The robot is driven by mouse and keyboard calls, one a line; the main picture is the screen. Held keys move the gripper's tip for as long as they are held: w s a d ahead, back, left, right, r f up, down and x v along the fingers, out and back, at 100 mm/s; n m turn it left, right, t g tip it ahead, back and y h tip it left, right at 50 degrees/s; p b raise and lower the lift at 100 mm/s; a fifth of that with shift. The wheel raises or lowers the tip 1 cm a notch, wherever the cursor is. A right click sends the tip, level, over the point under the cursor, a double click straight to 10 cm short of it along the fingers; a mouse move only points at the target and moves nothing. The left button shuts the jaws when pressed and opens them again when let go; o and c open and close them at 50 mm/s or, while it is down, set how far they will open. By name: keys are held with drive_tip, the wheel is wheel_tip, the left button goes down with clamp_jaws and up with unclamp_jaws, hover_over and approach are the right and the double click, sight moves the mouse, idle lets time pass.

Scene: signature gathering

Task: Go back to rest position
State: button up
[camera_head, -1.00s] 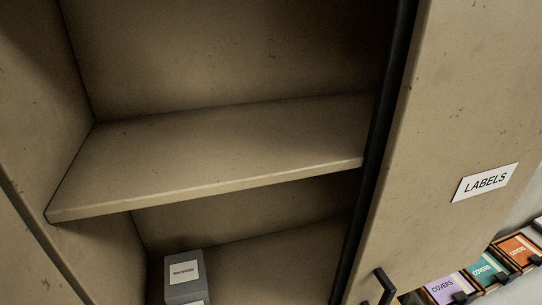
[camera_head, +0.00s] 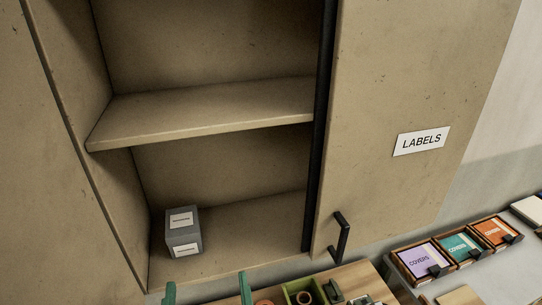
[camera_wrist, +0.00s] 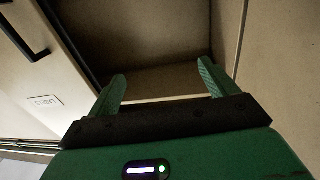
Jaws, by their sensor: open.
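My gripper (camera_wrist: 161,76) is open and empty, its two green fingers apart in the wrist view, with the open cabinet interior beyond them. In the head view the green fingertips (camera_head: 207,288) show at the bottom edge, below the cabinet (camera_head: 240,105). The rest of the gripper is out of that frame. A grey box (camera_head: 183,238) with white labels stands on the cabinet's lower level at the left, apart from my fingers.
The cabinet door (camera_head: 400,90) carries a "LABELS" plate (camera_head: 420,141) and a black handle (camera_head: 340,237). The middle shelf (camera_head: 205,112) is bare. Trays of purple, teal and orange "COVERS" (camera_head: 458,250) sit at right. Small items, including a green box (camera_head: 303,292), lie at the bottom.

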drive_tip(key=s+d+r+t+h, duration=0.1)
drive_tip(key=d+r+t, duration=0.1)
drive_tip(key=r, duration=0.6)
drive_tip(key=s+d+r+m+t+h, duration=0.1)
drive_tip(key=s+d+r+t, duration=0.1)
drive_tip(key=r, duration=0.6)
drive_tip(key=s+d+r+m+t+h, duration=0.1)
drive_tip(key=s+d+r+t, duration=0.1)
drive_tip(key=d+r, duration=0.3)
wheel_tip(320, 180, up, 4)
drive_tip(key=shift+s+f+t, duration=0.1)
drive_tip(key=shift+s+t, duration=0.05)
drive_tip(key=shift+t, duration=0.55)
drive_tip(key=shift+o, duration=1.2)
